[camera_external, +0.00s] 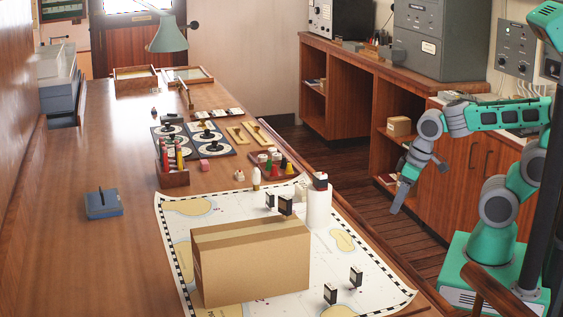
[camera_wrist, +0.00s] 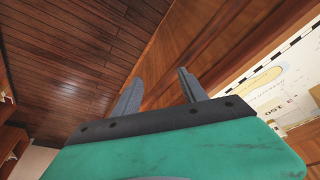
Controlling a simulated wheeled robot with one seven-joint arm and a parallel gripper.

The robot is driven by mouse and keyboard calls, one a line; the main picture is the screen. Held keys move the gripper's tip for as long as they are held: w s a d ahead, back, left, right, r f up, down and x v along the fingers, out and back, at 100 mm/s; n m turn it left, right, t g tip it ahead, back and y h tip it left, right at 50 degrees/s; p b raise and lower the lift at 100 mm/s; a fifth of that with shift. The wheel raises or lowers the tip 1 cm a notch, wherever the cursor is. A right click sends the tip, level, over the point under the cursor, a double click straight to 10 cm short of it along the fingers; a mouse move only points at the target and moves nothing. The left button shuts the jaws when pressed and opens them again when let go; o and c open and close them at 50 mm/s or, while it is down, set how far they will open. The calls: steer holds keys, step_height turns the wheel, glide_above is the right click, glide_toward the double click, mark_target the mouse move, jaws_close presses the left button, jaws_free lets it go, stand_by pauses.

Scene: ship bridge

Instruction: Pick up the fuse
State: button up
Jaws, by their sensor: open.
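No object in either view can be told for certain as the fuse. Small items that are hard to make out lie on the long wooden table (camera_external: 105,150), among them several small pieces in a reddish tray (camera_external: 289,172). My gripper (camera_external: 398,203) hangs over the aisle to the right of the table, pointing down and apart from everything. In the wrist view, my gripper (camera_wrist: 160,78) shows two separated dark fingers with nothing between them. Beyond them are the floor and the table's wooden side.
A chart (camera_external: 344,240) covers the table's near end, with a large cardboard box (camera_external: 250,262), a white cylinder (camera_external: 318,207) and small black-and-white items on it. A wooden holder (camera_external: 172,178) stands farther back. A blue-grey block (camera_external: 103,204) sits left. Wooden cabinets (camera_external: 352,95) line the right.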

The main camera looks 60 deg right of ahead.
steer(key=shift+o, duration=0.2)
steer(key=w+a+r+n+t+y+p, duration=0.2)
steer(key=w+a+r+n+y, duration=0.15)
steer(key=w+a+r, duration=0.6)
steer(key=w+a+r+n+t+y+p, duration=0.2)
steer(key=w+a+r+n+y, duration=0.3)
steer(key=w+r, duration=0.7)
steer(key=w+a+f+n+g+y+b, duration=0.2)
steer(key=w+a+f+n+g+b, duration=0.15)
steer(key=w+a+f, duration=0.5)
steer(key=a+f+n+y, duration=0.1)
steer(key=f, duration=0.3)
steer(key=a+f+n+g+y, duration=0.1)
steer(key=a+f, duration=0.1)
steer(key=f, duration=0.2)
steer(key=a+f+n+y, duration=0.1)
steer(key=a+f, duration=0.1)
steer(key=f, duration=0.2)
steer(key=shift+s+a+n, duration=0.1)
steer(key=shift+n, duration=0.2)
steer(key=p+x, duration=0.1)
steer(key=x, duration=0.4)
steer(key=shift+f, duration=0.25)
steer(key=shift+c, duration=0.4)
